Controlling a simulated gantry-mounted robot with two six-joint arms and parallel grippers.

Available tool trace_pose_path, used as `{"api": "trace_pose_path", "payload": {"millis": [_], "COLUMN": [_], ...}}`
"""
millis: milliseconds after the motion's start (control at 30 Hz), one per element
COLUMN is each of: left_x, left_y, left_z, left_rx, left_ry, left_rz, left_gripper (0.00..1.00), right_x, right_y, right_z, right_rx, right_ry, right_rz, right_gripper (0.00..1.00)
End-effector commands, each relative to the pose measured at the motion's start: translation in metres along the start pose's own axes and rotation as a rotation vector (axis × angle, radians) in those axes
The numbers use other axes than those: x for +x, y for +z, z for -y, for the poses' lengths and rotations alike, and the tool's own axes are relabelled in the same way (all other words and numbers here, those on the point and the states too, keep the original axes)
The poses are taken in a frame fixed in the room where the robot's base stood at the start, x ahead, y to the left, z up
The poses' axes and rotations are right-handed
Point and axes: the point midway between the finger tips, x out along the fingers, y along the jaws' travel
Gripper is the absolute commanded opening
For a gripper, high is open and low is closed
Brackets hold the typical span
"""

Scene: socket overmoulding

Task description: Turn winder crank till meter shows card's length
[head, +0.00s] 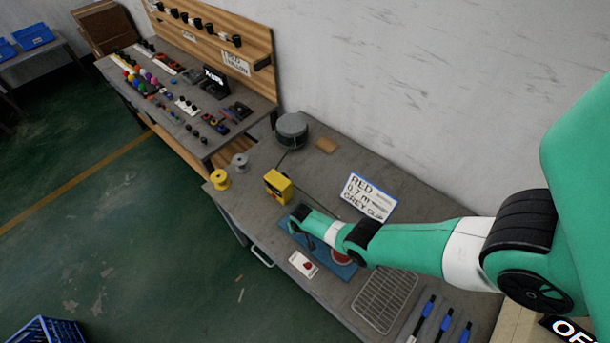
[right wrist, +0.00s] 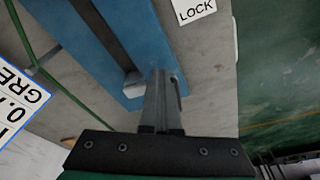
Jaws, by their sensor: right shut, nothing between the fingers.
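The card (head: 369,197) stands on the bench and reads RED, 0.7 m, GREY CLIP; part of it shows in the right wrist view (right wrist: 22,98). A yellow box (head: 278,185) sits left of the card; I cannot read any meter figure on it. A blue fixture (head: 345,271) lies under my right arm, and its blue surface with a dark slot shows in the right wrist view (right wrist: 90,45). My right gripper (right wrist: 160,80) is shut and empty over the blue fixture's edge. I cannot make out the winder crank. My left gripper is not in view.
A white LOCK label (right wrist: 195,8) lies beside the fixture. A wire rack (head: 384,298) and blue-handled tools (head: 444,322) lie to the right. Yellow (head: 219,179) and grey (head: 240,163) spools and a grey drum (head: 291,130) stand at the bench's left end.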

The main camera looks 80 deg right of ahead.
Motion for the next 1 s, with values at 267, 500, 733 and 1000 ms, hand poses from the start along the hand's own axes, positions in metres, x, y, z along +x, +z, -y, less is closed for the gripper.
{"api": "trace_pose_path", "payload": {"millis": [267,500,733,1000], "left_x": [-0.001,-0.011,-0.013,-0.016], "left_y": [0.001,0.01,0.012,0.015], "left_z": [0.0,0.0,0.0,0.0], "left_rx": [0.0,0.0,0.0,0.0], "left_ry": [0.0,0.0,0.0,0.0], "left_rz": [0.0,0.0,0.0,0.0], "left_gripper": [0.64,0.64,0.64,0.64], "right_x": [0.0,0.005,0.003,0.005], "right_y": [-0.001,-0.009,-0.015,-0.018], "right_z": [0.002,0.009,0.014,0.015], "right_rx": [0.0,0.0,0.0,0.001], "right_ry": [0.0,-0.001,0.0,-0.001], "right_rz": [0.001,-0.002,0.001,0.0], "right_gripper": [0.0,0.0,0.0,0.0]}}
